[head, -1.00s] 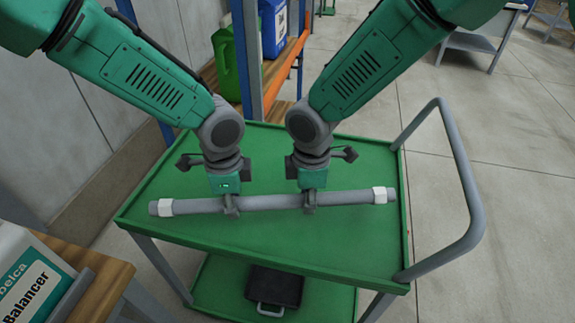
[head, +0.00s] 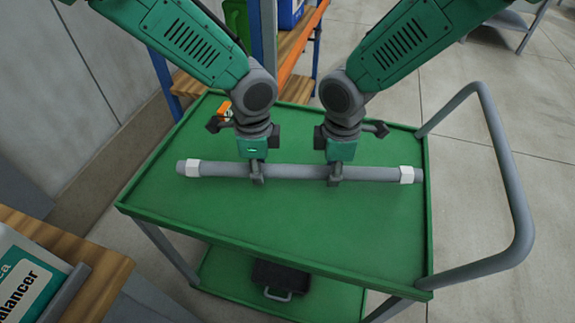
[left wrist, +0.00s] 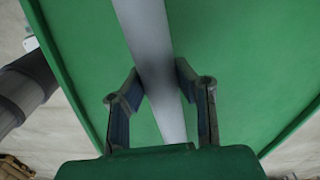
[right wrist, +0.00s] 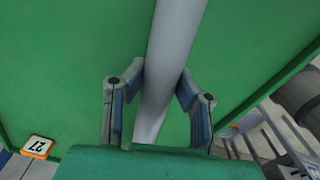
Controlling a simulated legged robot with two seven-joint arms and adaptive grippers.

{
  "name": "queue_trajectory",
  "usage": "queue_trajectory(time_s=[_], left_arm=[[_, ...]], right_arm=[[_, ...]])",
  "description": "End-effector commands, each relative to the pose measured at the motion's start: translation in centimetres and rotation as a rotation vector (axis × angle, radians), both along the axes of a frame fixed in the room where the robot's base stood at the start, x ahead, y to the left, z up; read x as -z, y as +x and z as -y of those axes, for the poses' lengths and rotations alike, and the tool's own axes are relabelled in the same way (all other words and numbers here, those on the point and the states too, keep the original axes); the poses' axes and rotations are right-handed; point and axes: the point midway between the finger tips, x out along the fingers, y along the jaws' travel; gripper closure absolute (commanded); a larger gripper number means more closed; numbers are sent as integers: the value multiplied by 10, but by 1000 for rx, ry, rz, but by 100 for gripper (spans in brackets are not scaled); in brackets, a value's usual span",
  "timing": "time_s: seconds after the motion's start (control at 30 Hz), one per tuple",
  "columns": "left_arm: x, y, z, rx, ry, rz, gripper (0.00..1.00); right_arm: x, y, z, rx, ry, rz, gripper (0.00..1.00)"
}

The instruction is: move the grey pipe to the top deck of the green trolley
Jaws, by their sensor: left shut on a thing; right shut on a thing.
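The grey pipe (head: 300,171) with white bands near both ends lies level over the top deck of the green trolley (head: 290,230). Whether it touches the deck or hangs just above it I cannot tell. My left gripper (head: 257,178) is shut on the pipe left of its middle; the pipe (left wrist: 150,50) runs between its fingers in the left wrist view. My right gripper (head: 335,178) is shut on the pipe right of its middle; the pipe (right wrist: 172,50) also passes between its fingers in the right wrist view.
The trolley's grey handle (head: 510,190) rises at the right. A black case (head: 281,278) lies on its lower deck. A shelf rack (head: 290,50) with containers stands behind. A wooden-topped bench (head: 60,245) with a labelled box (head: 30,285) is at the lower left.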

Motion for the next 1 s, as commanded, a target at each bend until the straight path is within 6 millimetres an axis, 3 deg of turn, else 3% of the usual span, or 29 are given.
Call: queue_trajectory(time_s=[0.93, 0.97, 1.0], left_arm=[[49, 0, 1, 0, -2, 1, 100], [47, 0, 1, 0, -2, 0, 66], [46, 0, 1, 0, -2, 0, 56]], right_arm=[[48, 1, -1, 0, 3, 3, 100], [46, 0, -1, 0, 3, 1, 66], [45, 0, -1, 0, 3, 1, 56]])
